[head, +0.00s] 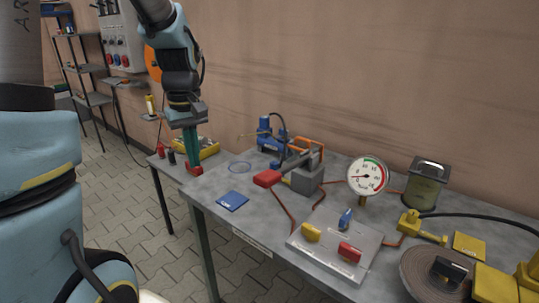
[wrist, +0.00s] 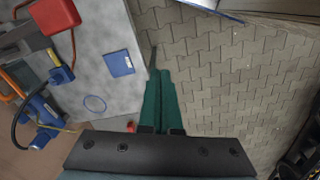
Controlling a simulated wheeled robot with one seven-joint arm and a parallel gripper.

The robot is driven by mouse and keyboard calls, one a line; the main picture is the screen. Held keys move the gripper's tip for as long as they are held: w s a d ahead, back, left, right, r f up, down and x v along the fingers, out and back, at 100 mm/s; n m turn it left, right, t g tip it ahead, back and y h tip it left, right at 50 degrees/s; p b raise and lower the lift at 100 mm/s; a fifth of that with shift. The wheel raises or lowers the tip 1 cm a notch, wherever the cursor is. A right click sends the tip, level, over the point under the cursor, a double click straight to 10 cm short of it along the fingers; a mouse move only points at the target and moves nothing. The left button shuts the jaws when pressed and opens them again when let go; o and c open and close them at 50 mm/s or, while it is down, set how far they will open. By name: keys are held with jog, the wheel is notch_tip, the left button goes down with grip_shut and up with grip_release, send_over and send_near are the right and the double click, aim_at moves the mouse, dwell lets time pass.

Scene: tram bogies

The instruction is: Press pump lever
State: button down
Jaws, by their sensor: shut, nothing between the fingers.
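The pump (head: 307,178) is a grey block on the workbench with a lever ending in a red grip (head: 267,178). The lever reaches out to the left over the bench. The red grip also shows in the wrist view (wrist: 56,16), at the top left. My gripper (head: 193,164) has green fingers that are shut and empty. It is to the left of the red grip and apart from it, near the bench's left end. In the wrist view the closed fingers (wrist: 158,75) point up over the bench edge and floor.
A blue pad (head: 233,201) lies flat near the bench's front edge. A round gauge (head: 367,176), a plate with coloured valve levers (head: 340,253) and a canister (head: 428,184) stand further right. Blue tools (head: 268,137) are behind the pump. The paved floor (head: 150,235) in front is clear.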

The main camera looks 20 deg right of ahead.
jog(key=d+r+n+p, duration=0.2)
jog(key=d+r, duration=0.4)
jog(key=d, duration=0.5)
notch_tip(320, 180, up, 3)
jog(key=n+g+y+p, duration=0.1)
jog(key=n, duration=0.1)
send_over(269, 175)
jog(key=w+d, duration=0.1)
jog(key=d, duration=0.1)
jog(key=f+p, duration=0.1)
jog(key=f, duration=0.3)
jog(key=a+f+p, duration=0.1)
jog(key=f+p, duration=0.1)
jog(key=f, duration=0.3)
jog(key=f+p, duration=0.2)
jog(key=f, duration=0.2)
jog(key=shift+s+a+f, duration=0.3)
jog(key=shift+s+f, duration=0.1)
jog(key=shift+f, duration=0.1)
